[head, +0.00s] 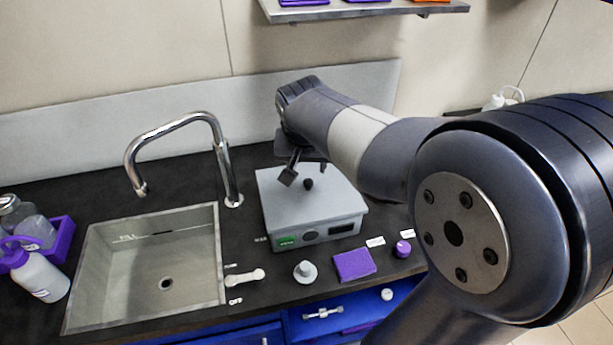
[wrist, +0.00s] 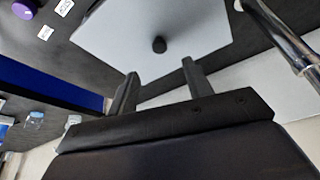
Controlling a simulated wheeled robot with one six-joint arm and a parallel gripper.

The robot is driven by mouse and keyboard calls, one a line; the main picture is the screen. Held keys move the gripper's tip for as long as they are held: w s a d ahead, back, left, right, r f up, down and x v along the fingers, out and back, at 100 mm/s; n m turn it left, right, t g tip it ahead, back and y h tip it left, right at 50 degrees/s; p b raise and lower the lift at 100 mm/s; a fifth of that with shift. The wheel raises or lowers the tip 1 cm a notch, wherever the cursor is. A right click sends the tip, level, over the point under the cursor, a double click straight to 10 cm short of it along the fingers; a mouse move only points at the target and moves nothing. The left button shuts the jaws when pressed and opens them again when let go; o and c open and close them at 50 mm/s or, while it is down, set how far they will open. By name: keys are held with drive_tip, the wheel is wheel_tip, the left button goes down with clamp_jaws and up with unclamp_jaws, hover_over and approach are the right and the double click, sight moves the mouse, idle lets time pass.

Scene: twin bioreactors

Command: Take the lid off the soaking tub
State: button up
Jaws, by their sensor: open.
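The soaking tub (head: 312,231) is a grey box with a green label and a dark display on its front, standing on the dark counter right of the sink. Its flat grey lid (head: 335,200) lies on top, with a black knob (head: 308,184) in the middle. In the wrist view the lid (wrist: 120,30) fills the upper middle, and the knob (wrist: 159,45) shows just beyond my fingertips, between their lines. My gripper (head: 291,176) is open and empty above the lid, close to the knob. It also shows in the wrist view (wrist: 161,74). Contact with the lid cannot be told.
A steel sink (head: 92,275) with a curved tap (head: 215,140) lies left of the tub. In front of the tub are a grey stopper-like piece (head: 305,272), a purple pad (head: 354,264) and a purple knob (head: 402,249). Bottles (head: 40,275) stand far left. A shelf (head: 370,12) hangs above.

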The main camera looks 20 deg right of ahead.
sight(308, 182)
drive_tip(key=x, duration=0.4)
drive_tip(key=shift+s, duration=0.15)
drive_tip(key=shift+w+p+x, duration=0.2)
drive_tip(key=shift+p+x, duration=0.45)
drive_tip(key=shift+x, duration=2.3)
drive_tip(key=shift+r, duration=0.1)
drive_tip(key=shift+c, duration=0.2)
clamp_jaws()
